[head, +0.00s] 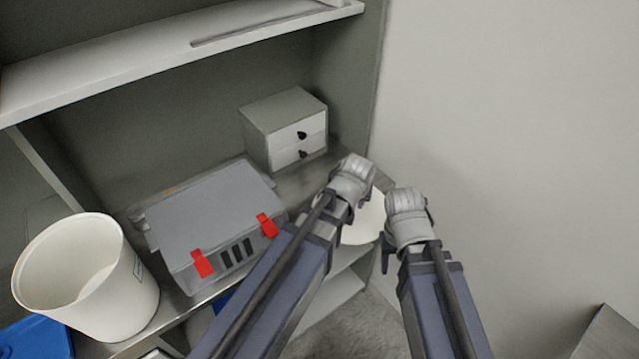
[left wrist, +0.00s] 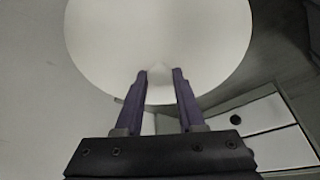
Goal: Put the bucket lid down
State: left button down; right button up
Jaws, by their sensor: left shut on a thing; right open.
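The bucket lid (head: 363,222) is a round white disc with a small knob. In the head view it shows partly between my two arms, at the right end of the shelf. In the left wrist view the lid (left wrist: 160,35) fills the upper middle. My left gripper (left wrist: 160,74) is shut on its knob, one finger on each side; in the head view the gripper (head: 352,183) covers part of the lid. My right gripper (head: 406,214) is open and apart, just right of the lid. The white bucket (head: 130,293) stands upright and uncovered at the left.
A grey case (head: 210,215) with red latches lies on the shelf beside the bucket. A small white drawer unit (head: 285,115) stands behind it; drawers also show in the left wrist view. A blue object (head: 35,338) sits at lower left. A plain wall (head: 510,130) bounds the right.

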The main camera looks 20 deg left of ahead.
pick_arm(q)
jog(key=w+a, duration=0.2)
jog(key=a, duration=0.1)
jog(key=w+a, duration=0.3)
jog(key=a, duration=0.1)
jog(key=w+a, duration=0.3)
jog(key=a, duration=0.1)
jog(key=shift+w, duration=0.1)
jog(key=shift+w+a, duration=0.3)
jog(key=shift+a, duration=0.15)
notch_tip(320, 180, down, 4)
jog(key=b, duration=0.3)
jog(key=shift+s+r+b, duration=0.1)
jog(key=shift+r+b, duration=0.15)
jog(key=shift+b, duration=0.05)
jog(key=shift+f, duration=0.15)
jog(key=c, duration=0.5)
grip_release()
